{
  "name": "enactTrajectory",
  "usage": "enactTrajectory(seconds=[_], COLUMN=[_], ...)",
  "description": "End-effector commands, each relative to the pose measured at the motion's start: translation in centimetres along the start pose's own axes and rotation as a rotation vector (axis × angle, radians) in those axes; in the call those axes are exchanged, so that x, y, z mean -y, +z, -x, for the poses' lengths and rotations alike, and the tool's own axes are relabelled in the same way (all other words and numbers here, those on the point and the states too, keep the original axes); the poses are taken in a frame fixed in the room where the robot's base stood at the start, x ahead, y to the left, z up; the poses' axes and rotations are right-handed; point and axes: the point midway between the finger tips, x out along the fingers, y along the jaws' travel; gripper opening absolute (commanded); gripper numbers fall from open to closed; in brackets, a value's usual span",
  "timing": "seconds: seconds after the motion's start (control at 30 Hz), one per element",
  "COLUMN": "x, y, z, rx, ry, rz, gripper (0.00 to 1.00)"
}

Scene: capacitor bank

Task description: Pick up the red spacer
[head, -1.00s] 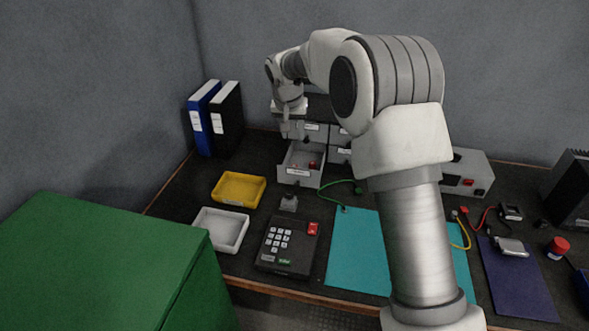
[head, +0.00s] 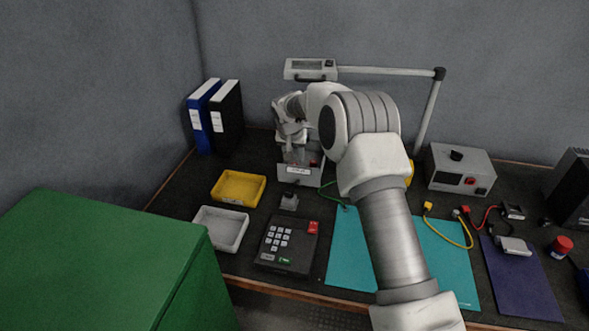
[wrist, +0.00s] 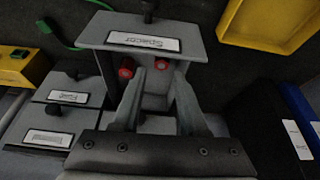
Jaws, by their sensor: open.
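Two small red spacers, one at left (wrist: 126,68) and one at right (wrist: 161,63), lie in the open grey drawer (wrist: 195,38) near its labelled front in the wrist view. A bit of red spacer (head: 313,162) also shows in the drawer (head: 290,178) in the head view. My gripper (wrist: 158,78) is open and empty, with its fingers pointing down into the drawer. The right spacer appears between the fingertips and slightly beyond them; the left one is beside the left finger. In the head view my gripper (head: 297,150) is over the drawer, its fingers partly hidden.
Closed grey drawers (wrist: 55,120) sit beside the open one. A yellow tray (head: 238,187), a white tray (head: 220,229) and a keypad (head: 287,246) are in front. Binders (head: 226,113) stand at left. A lamp arm (head: 385,71) rises behind my arm.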

Motion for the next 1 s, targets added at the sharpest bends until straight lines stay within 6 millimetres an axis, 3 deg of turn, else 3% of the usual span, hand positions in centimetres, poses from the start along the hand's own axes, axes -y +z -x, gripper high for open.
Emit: enactTrajectory(seconds=[0.1, 0.3, 0.6, 0.83, 1.0], x=[0.2, 0.2, 0.2, 0.2, 0.2], y=[0.2, 0.2, 0.1, 0.1, 0.1], z=[-2.0, -4.2, -4.5, -4.5, -4.5], rx=[0.004, 0.002, 0.001, 0.001, 0.001], ry=[0.0, 0.0, 0.0, 0.0, 0.0], rz=[-0.001, -0.001, 0.0, 0.0, 0.0], gripper=[0.42, 0.42, 0.42, 0.03, 0.0])
